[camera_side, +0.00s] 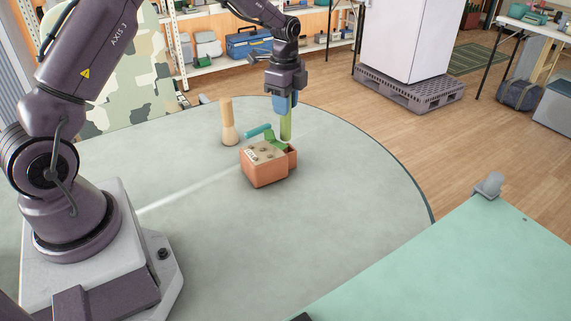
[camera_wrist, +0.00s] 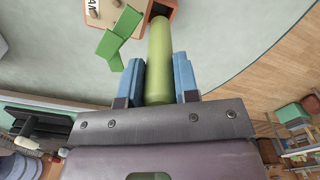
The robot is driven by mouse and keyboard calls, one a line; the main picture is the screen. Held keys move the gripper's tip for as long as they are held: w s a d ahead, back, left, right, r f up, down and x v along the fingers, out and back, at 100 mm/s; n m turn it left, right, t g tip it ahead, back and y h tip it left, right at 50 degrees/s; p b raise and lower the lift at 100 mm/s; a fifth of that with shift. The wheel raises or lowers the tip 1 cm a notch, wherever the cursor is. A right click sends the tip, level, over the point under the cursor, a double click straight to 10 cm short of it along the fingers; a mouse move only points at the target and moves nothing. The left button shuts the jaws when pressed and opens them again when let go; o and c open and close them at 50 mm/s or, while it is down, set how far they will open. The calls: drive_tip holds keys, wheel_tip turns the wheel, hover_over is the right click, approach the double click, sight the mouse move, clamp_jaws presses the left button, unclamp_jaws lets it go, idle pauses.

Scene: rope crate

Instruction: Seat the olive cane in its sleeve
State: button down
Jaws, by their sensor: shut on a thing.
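An olive cane (camera_side: 286,126) hangs upright from my gripper (camera_side: 285,103), which is shut on it with blue fingers. In the wrist view the cane (camera_wrist: 158,65) lies between both fingers of my gripper (camera_wrist: 159,82) and points at the crate. The crate also shows at the top of the wrist view (camera_wrist: 172,5). The cane's lower end is at the crate's back right; I cannot tell whether it is inside an opening. No sleeve can be made out for certain.
A wooden pestle-like piece (camera_side: 228,124) stands behind left. The grey table (camera_side: 330,240) is clear in front.

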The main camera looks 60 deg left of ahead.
sight(285, 133)
drive_tip(key=shift+f, duration=1.2)
drive_tip(key=shift+f, duration=3.1)
idle(2.1)
drive_tip(key=c, duration=0.8)
unclamp_jaws()
drive_tip(key=shift+r, duration=0.1)
wheel_tip(285, 133, up, 13)
drive_tip(key=shift+f, duration=0.1)
